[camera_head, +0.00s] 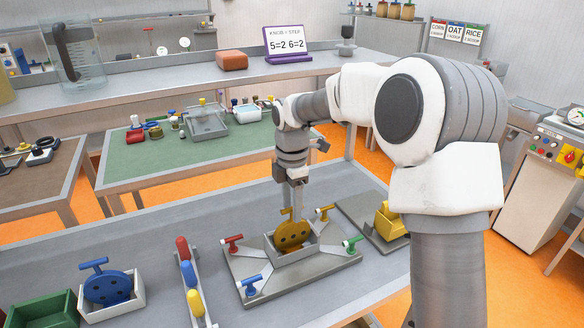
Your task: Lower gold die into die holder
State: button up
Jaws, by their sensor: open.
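The gold die (292,236) is a round disc with dark holes and a small handle on top. It stands upright within the grey box-like die holder (291,258), with its lower part hidden by the front wall. Whether it rests on the bottom cannot be seen. The holder is at the middle of a grey base plate (322,270) with coloured T-handles around it. My gripper (297,208) points down right above the die, open, with its fingers by the die's handle. Contact with the handle cannot be made out.
T-handles are red (232,243), blue (250,284), yellow (325,211) and green (352,243). A blue die (107,287) sits in a white box at left, beside a green bin (45,310). A rack of coloured handles (189,277) stands between. A yellow block (390,220) is at right.

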notch_tip(320, 180, up, 13)
jog(key=p, duration=0.1)
jog(key=shift+f, duration=0.2)
jog(key=s+d+r+m+t, duration=0.2)
jog(key=s+d+m, duration=0.1)
jog(key=s+m, duration=0.4)
jog(key=s+d+r+m+t, duration=0.1)
jog(key=s+d+r+m, duration=0.3)
jog(key=s, duration=0.5)
jog(key=s+d+f+m+t, duration=0.2)
jog(key=s+f+m, duration=0.4)
jog(key=s+m, duration=0.5)
jog(key=shift+s+d+f+m+t, duration=0.2)
jog(key=shift+s+d+m+t, duration=0.1)
jog(key=shift+s+d, duration=0.5)
